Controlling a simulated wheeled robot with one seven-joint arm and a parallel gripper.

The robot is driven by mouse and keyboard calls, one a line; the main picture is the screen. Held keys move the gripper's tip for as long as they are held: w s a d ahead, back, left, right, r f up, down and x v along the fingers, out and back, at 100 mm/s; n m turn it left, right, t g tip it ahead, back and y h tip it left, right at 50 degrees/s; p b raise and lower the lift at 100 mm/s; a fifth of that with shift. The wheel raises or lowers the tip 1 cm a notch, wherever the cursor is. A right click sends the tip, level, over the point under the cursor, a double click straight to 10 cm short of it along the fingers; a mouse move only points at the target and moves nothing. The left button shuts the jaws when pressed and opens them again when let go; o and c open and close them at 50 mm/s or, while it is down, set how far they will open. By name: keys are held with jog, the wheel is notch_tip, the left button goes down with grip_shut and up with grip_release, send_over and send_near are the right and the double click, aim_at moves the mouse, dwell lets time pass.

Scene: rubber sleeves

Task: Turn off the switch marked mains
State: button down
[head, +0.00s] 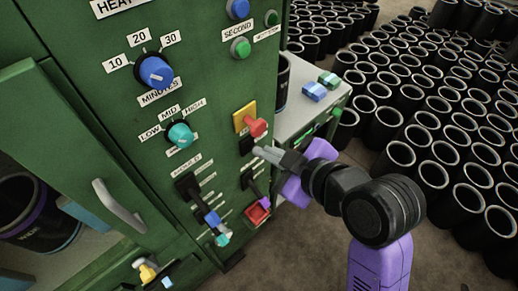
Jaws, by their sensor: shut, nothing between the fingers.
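A green control panel (110,60) fills the left half of the head view. I cannot read a mains label from here. One candidate is a red handle (257,127) on a yellow plate (240,120) at the panel's right edge. Below it is a small black block (247,146). Lower down are black lever switches, one with a blue and teal tip (212,218) and one with a purple tip (264,202). My gripper (258,151) is shut and empty, its tips close to the black block, just below the red handle. Whether it touches is unclear.
A blue minutes knob (155,72) and a teal low-mid-high knob (181,134) sit left of the gripper. A red square button (257,212) is below. A grey ledge (300,112) with coloured blocks is behind. Rows of black sleeves (440,150) cover the floor at right.

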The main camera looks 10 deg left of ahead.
aim_at(257, 149)
jog(key=w+a+f, duration=0.1)
jog(key=w+f, duration=0.1)
jog(key=w+a+f+p, duration=0.1)
jog(key=w+a+f, duration=0.1)
jog(key=f, duration=0.1)
jog(key=w+a+f+p, duration=0.1)
jog(key=w+f, duration=0.1)
jog(key=shift+w+a+f, duration=0.2)
jog(key=shift+w+f, duration=0.05)
jog(key=shift+f, duration=0.1)
jog(key=shift+w+d+f, duration=0.1)
jog(key=shift+d+f, duration=0.15)
jog(key=shift+f, duration=0.25)
